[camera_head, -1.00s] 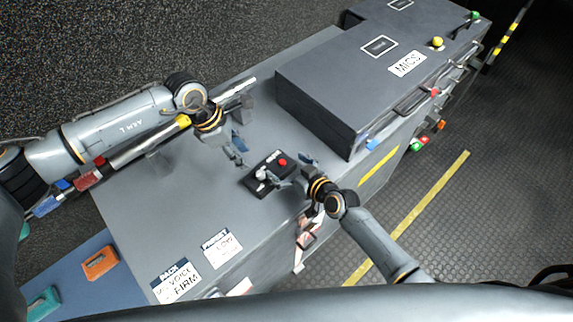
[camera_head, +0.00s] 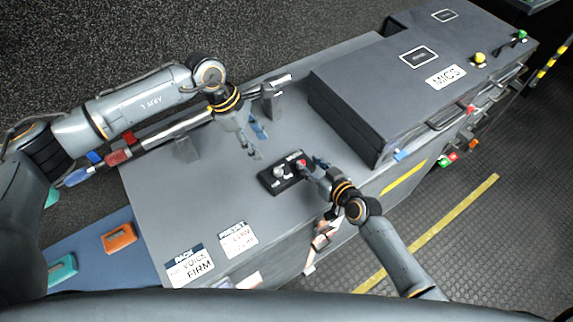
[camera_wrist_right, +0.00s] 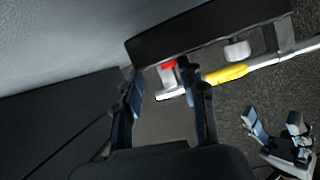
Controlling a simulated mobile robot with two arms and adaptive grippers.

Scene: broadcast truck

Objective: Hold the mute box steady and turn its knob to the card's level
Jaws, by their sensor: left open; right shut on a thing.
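The mute box (camera_head: 285,173) is a small black box lying on the grey counter, with a pale knob (camera_head: 279,171) and a red button (camera_head: 301,163). In the right wrist view the box is a dark slab (camera_wrist_right: 205,28), with the knob (camera_wrist_right: 237,51) to the right of the red button (camera_wrist_right: 168,65). My right gripper (camera_head: 314,170) is shut on the box's right end. My left gripper (camera_head: 257,142) is open and empty, above and slightly left of the knob. Two cards lie on the counter: PRESET (camera_head: 238,240), its level too blurred to read, and PACK, VOICE, FIRM (camera_head: 190,268).
A large grey case marked MICS (camera_head: 400,90) stands right of the box. A metal rail (camera_head: 180,125) runs along the counter's far edge beneath my left arm. Orange (camera_head: 119,238) and teal (camera_head: 61,271) blocks lie at lower left. The counter between box and cards is clear.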

